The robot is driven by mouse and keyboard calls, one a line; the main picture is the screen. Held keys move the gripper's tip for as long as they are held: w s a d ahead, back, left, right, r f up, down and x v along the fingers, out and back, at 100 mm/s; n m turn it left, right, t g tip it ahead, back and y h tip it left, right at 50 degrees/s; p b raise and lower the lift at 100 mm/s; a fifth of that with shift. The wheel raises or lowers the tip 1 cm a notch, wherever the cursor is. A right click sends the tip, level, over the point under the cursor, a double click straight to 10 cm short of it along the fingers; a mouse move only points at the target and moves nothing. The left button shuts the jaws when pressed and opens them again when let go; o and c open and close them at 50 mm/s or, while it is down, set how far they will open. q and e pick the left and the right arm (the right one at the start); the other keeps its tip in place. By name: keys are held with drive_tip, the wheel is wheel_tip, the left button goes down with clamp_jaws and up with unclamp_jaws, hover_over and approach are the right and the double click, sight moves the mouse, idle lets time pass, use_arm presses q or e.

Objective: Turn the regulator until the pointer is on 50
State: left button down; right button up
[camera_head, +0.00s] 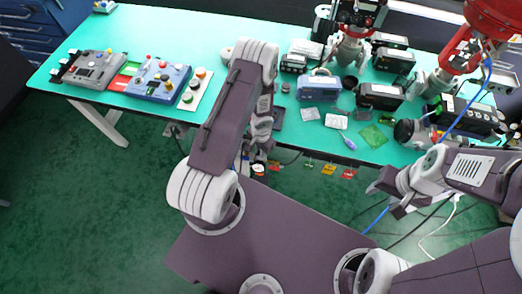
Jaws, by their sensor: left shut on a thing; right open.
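My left gripper (259,145) is mostly hidden beside its own arm, low at the table's front edge. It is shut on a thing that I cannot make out. My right gripper (385,199) is open and empty, in front of the table's front edge at the right. I cannot clearly pick out the regulator, and no pointer or scale is readable at this size.
The green table (222,27) carries two control panels, a grey one (95,68) and a blue one (157,80), at the left. Coloured tags (329,168) hang at the front edge. Cables hang at right.

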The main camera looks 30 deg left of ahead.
use_arm(q)
drive_tip(key=shift+m, duration=2.7)
